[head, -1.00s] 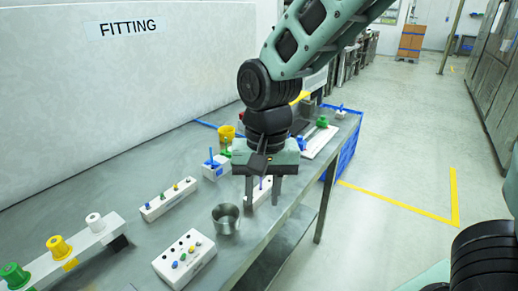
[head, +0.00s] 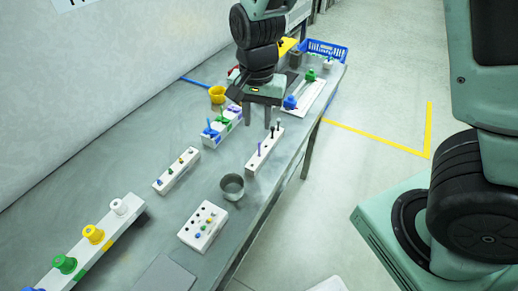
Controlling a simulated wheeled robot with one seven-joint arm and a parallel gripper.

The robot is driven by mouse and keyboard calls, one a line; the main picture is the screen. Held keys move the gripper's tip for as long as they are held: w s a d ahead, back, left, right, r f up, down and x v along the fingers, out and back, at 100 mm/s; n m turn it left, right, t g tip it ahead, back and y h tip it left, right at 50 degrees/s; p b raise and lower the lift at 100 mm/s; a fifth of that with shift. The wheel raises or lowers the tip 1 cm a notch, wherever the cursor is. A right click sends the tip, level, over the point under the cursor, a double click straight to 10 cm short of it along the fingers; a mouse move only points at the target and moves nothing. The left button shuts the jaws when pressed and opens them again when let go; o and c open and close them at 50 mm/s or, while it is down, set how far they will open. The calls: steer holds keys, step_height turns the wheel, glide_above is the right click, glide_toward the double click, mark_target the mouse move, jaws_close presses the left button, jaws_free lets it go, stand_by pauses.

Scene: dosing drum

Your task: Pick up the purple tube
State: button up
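A thin purple tube (head: 259,148) stands upright in a long white rack (head: 251,168) near the table's right edge. Two thin dark pins (head: 272,132) stand farther along the same rack. My gripper (head: 259,116) points down, beyond the purple tube and above the far part of the rack. Its two fingers are apart, and I see nothing held between them. The purple tube is clear of the gripper in the picture. Another white rack (head: 213,142) to the left holds larger blue, green and purple pieces.
A metal cup (head: 232,187) and a white block with coloured pegs (head: 203,227) stand nearer. A small pegged rack (head: 176,170) and a stand with large coloured caps (head: 93,236) are at left. A yellow cup (head: 217,94) and blue crate (head: 325,50) are farther back.

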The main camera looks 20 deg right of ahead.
mark_target(259, 146)
steer(key=shift+d+f, duration=0.2)
steer(key=shift+f, duration=4.9)
jaws_close()
